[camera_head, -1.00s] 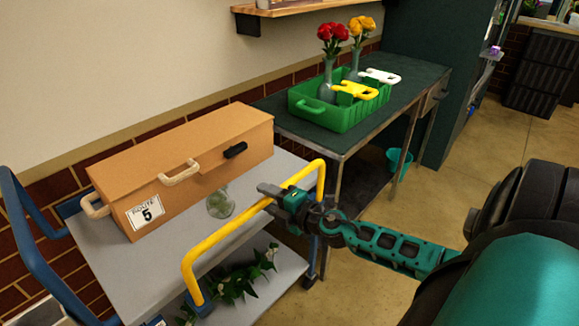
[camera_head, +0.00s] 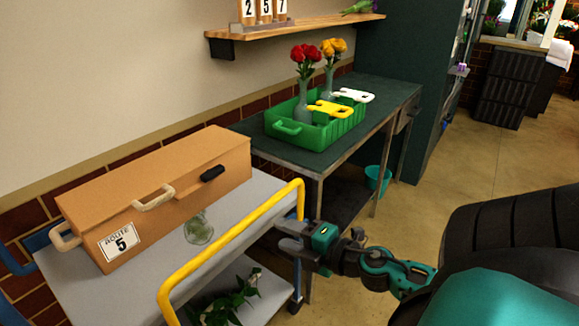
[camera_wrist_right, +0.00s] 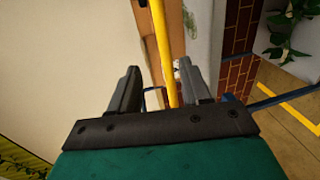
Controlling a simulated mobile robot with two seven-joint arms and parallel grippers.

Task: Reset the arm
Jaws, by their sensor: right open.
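My right gripper (camera_head: 284,236) is beside the yellow handle (camera_head: 232,237) of the grey cart (camera_head: 95,290), on its right side in the head view. The jaws are open and I see nothing held in them. In the right wrist view the two dark fingers (camera_wrist_right: 160,82) stand apart, and the yellow handle (camera_wrist_right: 163,45) passes between them in the picture. My right arm comes in from the lower right of the head view. My left gripper is not in view.
A brown box (camera_head: 160,190) marked "ROUTE 5" and a small glass vase (camera_head: 198,230) stand on the cart. Behind is a dark table (camera_head: 385,97) with a green crate (camera_head: 318,133) holding flower vases. A teal bucket (camera_head: 377,178) is under it. Floor on the right is open.

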